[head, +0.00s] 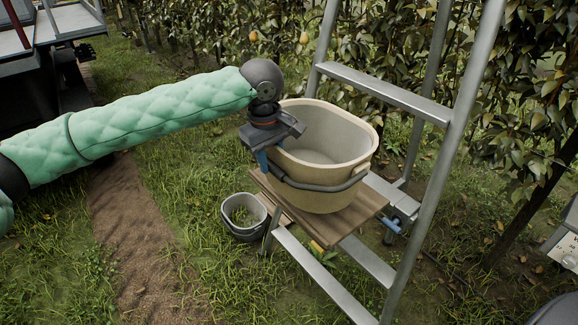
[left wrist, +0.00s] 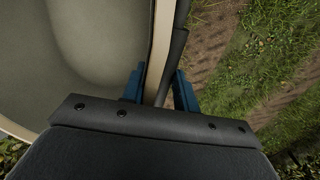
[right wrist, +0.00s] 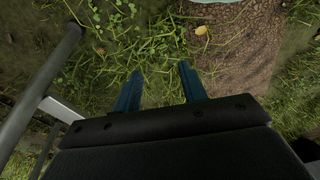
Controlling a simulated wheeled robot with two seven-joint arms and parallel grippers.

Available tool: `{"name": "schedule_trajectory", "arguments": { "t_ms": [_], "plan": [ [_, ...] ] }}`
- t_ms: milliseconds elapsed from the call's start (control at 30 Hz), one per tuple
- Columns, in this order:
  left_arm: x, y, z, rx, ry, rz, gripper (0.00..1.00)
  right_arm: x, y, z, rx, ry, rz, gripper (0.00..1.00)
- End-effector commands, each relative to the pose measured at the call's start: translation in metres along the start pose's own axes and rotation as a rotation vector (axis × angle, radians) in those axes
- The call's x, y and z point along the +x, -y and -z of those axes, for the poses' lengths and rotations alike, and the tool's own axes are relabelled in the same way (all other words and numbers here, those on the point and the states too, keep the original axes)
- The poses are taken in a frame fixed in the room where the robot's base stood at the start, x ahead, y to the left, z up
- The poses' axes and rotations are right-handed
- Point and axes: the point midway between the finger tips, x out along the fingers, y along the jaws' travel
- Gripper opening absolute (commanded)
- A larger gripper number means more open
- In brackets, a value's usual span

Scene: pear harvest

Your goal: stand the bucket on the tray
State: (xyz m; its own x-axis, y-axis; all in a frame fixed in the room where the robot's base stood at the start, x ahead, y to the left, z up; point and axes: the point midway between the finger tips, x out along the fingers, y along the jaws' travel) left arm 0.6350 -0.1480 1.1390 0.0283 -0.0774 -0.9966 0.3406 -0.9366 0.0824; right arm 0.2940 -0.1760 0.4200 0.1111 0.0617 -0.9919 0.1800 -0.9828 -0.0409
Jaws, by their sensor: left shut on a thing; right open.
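The cream bucket (head: 318,170) is upright and empty over the wooden tray (head: 372,206) on the ladder. Its dark handle (head: 318,186) hangs down across its front. The bucket's base looks to be at the tray's surface, but I cannot tell for sure whether it touches. My left gripper (head: 264,158) is at the bucket's left side, shut on its rim. In the left wrist view the fingers (left wrist: 158,88) straddle the bucket's wall and the handle. My right gripper (right wrist: 158,85) is open and empty above grass, in the right wrist view only.
The metal ladder (head: 452,150) rises beside the tray, its rails and rungs close to the bucket. A small grey pail (head: 243,226) stands on the grass below left. Leafy trees with pears (head: 304,38) stand behind. A vehicle bed (head: 65,25) is at the upper left.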

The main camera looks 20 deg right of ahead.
Motion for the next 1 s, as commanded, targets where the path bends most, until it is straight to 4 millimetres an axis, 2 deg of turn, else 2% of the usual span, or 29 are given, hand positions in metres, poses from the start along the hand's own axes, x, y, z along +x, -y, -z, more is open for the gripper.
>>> {"name": "schedule_trajectory", "arguments": {
  "t_ms": [200, 400, 667, 1000],
  "plan": [
    [0.021, -0.034, 0.017, 0.000, 0.000, 0.000, 0.00, 0.033, -0.009, -0.010, -0.006, -0.013, -0.013, 0.42],
    [0.040, -0.056, 0.028, 0.001, 0.000, -0.001, 0.00, 0.058, -0.015, -0.019, -0.011, -0.027, -0.022, 0.42],
    [0.052, -0.061, 0.032, 0.000, 0.000, 0.000, 0.00, 0.070, -0.019, -0.024, -0.015, -0.035, -0.027, 0.42],
    [0.083, -0.058, 0.032, 0.000, 0.000, 0.000, 0.00, 0.100, -0.030, -0.042, -0.025, -0.055, -0.040, 0.42]
  ]
}}
